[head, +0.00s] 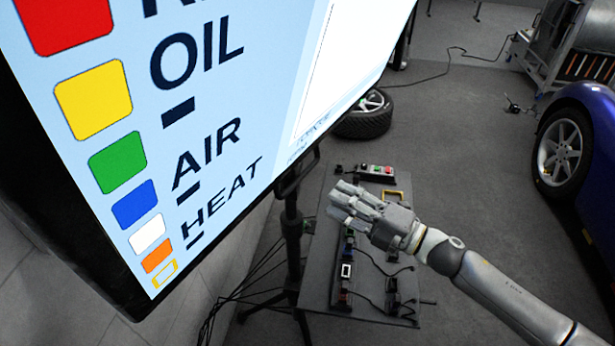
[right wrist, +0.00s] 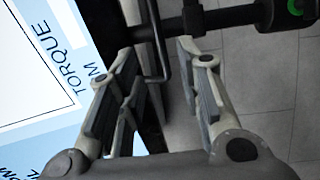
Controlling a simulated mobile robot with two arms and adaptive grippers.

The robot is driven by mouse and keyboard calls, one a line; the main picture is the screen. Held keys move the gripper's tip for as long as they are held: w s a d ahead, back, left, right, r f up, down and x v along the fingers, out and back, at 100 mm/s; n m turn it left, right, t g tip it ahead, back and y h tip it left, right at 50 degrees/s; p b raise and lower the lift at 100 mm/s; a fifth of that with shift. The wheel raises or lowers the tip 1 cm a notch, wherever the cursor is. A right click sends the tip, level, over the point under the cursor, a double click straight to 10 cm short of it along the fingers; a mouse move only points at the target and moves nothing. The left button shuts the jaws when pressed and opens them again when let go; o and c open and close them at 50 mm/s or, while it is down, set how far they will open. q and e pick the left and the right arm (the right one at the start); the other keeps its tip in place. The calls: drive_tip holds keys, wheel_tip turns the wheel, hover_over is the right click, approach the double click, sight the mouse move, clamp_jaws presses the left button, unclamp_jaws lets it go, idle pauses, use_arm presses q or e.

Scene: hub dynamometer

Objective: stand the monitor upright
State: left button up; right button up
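The monitor (head: 190,120) fills the upper left of the head view, close to me. It is tilted, its bright screen showing colour squares and the words OIL, AIR and HEAT. A corner of its screen also shows at the left of the right wrist view (right wrist: 40,70). A thin black handle (head: 296,174) sits at its lower edge, by a black stand pole (head: 292,225). My right gripper (head: 338,198) is to the right of the pole. In the right wrist view its fingers (right wrist: 158,58) are apart, with a bent black rod (right wrist: 155,40) between or beyond them; contact is unclear. My left gripper is out of view.
A low dark panel (head: 330,285) with switches and cables lies below my right gripper. A wheel (head: 366,115) lies on the floor behind it. A blue car (head: 585,140) stands at the right. Loose cables run around the stand's feet. Grey floor is open between panel and car.

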drive_tip(key=p+x, duration=0.1)
drive_tip(key=x, duration=0.7)
drive_tip(key=shift+w+a+p, duration=0.2)
drive_tip(key=shift+a+p, duration=0.1)
drive_tip(key=shift+r, duration=0.1)
clamp_jaws()
